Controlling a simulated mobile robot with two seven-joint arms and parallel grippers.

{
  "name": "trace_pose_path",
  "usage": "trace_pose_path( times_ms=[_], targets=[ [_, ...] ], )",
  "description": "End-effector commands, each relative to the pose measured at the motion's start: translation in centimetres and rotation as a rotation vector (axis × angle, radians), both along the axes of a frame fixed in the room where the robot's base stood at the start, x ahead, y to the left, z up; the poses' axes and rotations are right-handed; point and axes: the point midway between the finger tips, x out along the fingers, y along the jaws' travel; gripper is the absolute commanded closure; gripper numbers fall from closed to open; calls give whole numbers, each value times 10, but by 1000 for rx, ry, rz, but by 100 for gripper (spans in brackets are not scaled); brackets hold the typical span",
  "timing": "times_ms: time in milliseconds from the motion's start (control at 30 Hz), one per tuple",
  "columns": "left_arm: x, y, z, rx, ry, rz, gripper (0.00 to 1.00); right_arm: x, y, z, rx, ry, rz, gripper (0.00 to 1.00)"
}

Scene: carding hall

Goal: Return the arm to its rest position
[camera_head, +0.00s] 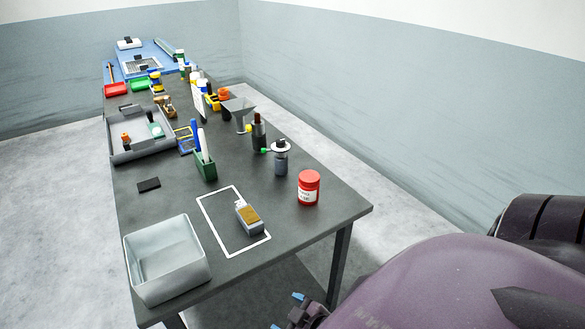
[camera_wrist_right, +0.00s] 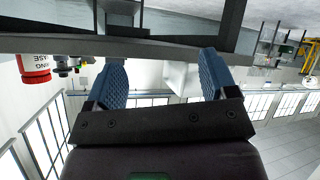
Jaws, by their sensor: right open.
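My right arm comes in at the lower right of the head view, purple and dark. Its gripper (camera_head: 286,312) shows only in part, as blue fingertips at the bottom edge, beside the table's near end and apart from it. In the right wrist view the two blue fingers of the gripper (camera_wrist_right: 163,75) stand wide apart with nothing between them. My left arm and gripper do not show in either view.
The dark table (camera_head: 300,232) lies close by. On it are a grey bin (camera_head: 168,285), a brush-like block (camera_head: 249,216) at a white outline, a red jar (camera_head: 308,188) and a grey tray (camera_head: 140,152). Bare floor (camera_head: 400,215) lies right of the table.

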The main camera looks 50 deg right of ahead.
Motion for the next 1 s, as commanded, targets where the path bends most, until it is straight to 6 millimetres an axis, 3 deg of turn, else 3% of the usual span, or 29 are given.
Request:
trace_pose_path(
  times_ms=[233,1000],
  targets=[
    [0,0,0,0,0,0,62,-11,4,-3,177,-5,-111,21],
    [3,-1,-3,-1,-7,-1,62,-8,5,-7,177,-10,-109,21]
  ],
)
